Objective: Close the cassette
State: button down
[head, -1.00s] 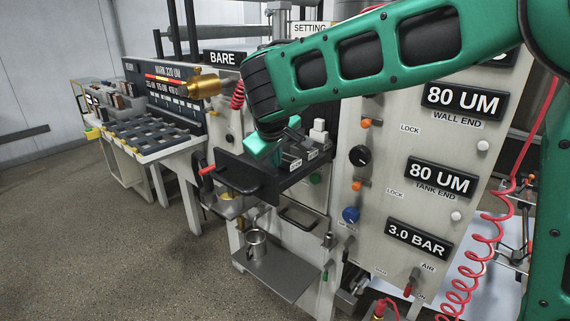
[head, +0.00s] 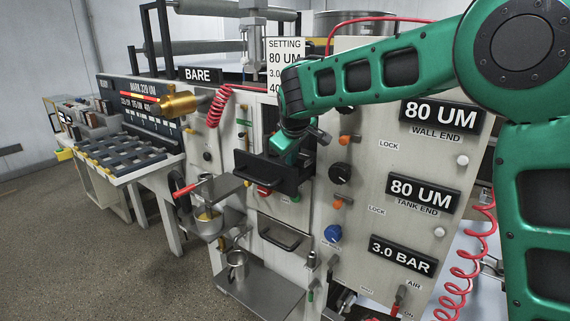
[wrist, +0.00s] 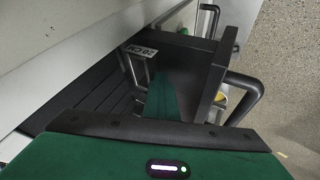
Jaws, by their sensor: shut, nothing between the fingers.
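The cassette (head: 268,172) is a black drawer-like unit at the front of the machine, with a bar handle on its front panel. In the head view its front still stands out from the machine face. The cassette also shows in the wrist view (wrist: 208,75), with its front panel and handle to the right and a dark slatted interior to the left. My gripper (head: 282,143) is shut and empty, pointing down at the cassette just behind its front panel. Its teal tip (wrist: 163,98) shows against the panel's inner side in the wrist view; I cannot tell whether they touch.
A brass nozzle (head: 180,103) hangs to the left. A red-handled lever (head: 184,191), a metal cup (head: 237,264) on a shelf (head: 262,290) and knobs (head: 340,173) surround it. The floor at the left is clear.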

jog(key=shift+w+d, duration=0.55)
jog(key=shift+w, duration=0.1)
notch_tip(320, 180, up, 8)
send_over(291, 179)
jog(key=w+d, duration=0.1)
jog(key=w, duration=0.3)
jog(key=s+a, duration=0.3)
jog(key=s, duration=1.2)
jog(key=x, duration=0.3)
jog(key=d+x, duration=0.1)
jog(key=x, duration=0.3)
jog(key=w+d+x, duration=0.1)
jog(key=x, duration=0.3)
jog(key=shift+w+r, duration=0.2)
jog(key=shift+w+d, duration=0.4)
jog(key=shift+w, duration=0.3)
jog(key=shift+a, duration=0.1)
